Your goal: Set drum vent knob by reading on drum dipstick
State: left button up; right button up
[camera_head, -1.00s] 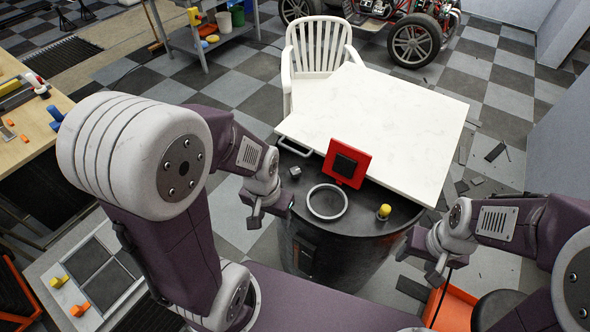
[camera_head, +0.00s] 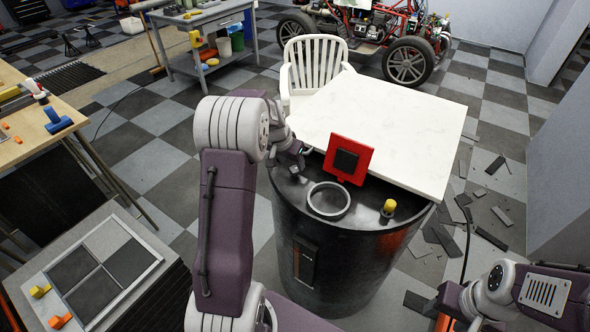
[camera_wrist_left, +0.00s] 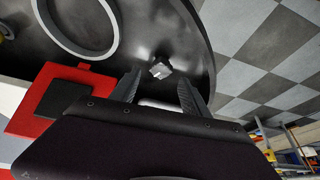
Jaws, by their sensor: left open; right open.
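The black drum (camera_head: 340,265) stands in the middle of the head view, with a pale ring (camera_head: 328,200) on its top. A small faceted metal knob (camera_wrist_left: 160,70) sits on the drum top near the rim. My left gripper (camera_wrist_left: 157,85) is open and empty above the drum top, its fingers either side of the line to the knob, which shows just past the tips. In the head view my left gripper (camera_head: 294,166) partly hides that area. A yellow-capped piece (camera_head: 389,206) stands at the drum's right; no dipstick reading is legible. My right gripper (camera_head: 458,318) is low at right, partly cut off.
A red square plate with a black centre (camera_head: 347,160) stands upright behind the ring, close to my left gripper. A white table (camera_head: 400,125) overhangs the drum's back. A white chair (camera_head: 314,62) stands behind. Dark debris (camera_head: 490,238) lies on the floor at right.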

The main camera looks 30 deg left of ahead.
aim_at(294, 169)
pick_arm(q)
jog(key=x, duration=0.5)
jog(key=shift+a, duration=0.1)
grip_shut()
